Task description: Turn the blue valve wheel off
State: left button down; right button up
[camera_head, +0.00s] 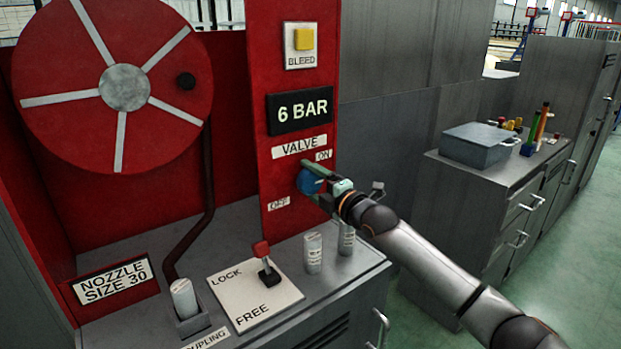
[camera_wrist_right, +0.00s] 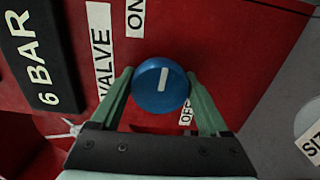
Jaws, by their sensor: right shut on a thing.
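The blue valve wheel (camera_head: 306,183) sits on the red panel, with the ON label (camera_head: 323,155) to its upper right and the OFF label (camera_head: 279,203) to its lower left. My right gripper (camera_head: 317,182) reaches it from the right, with its green fingers on either side. In the right wrist view the wheel (camera_wrist_right: 160,88) is between the fingertips of the shut gripper (camera_wrist_right: 160,92). The white mark on its face runs nearly up and down in that view. The OFF label there (camera_wrist_right: 186,113) is partly hidden by a finger. My left gripper is not in view.
Above the wheel are the 6 BAR display (camera_head: 301,110) and a yellow BLEED button (camera_head: 304,39). A red-handled lever (camera_head: 264,262) and two pale cylinders (camera_head: 313,252) stand below. A red hose reel (camera_head: 60,80) is left. A grey cabinet with a box (camera_head: 480,146) is right.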

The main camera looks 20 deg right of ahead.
jog(key=m+p, duration=0.1)
jog(key=m, duration=0.5)
jog(key=shift+m+p, duration=0.3)
jog(key=m, duration=0.2)
jog(key=shift+f+m, duration=0.1)
jog(key=shift+m, duration=0.3)
jog(key=m, duration=0.3)
jog(key=shift+m+p, duration=0.3)
jog(key=m, duration=0.4)
jog(key=shift+a+f, duration=0.1)
jog(key=m, duration=1)
jog(key=shift+p, duration=0.3)
jog(key=shift+a+m, duration=0.1)
jog(key=shift+m, duration=0.2)
jog(key=o, duration=1.2)
jog(key=shift+o, duration=0.2)
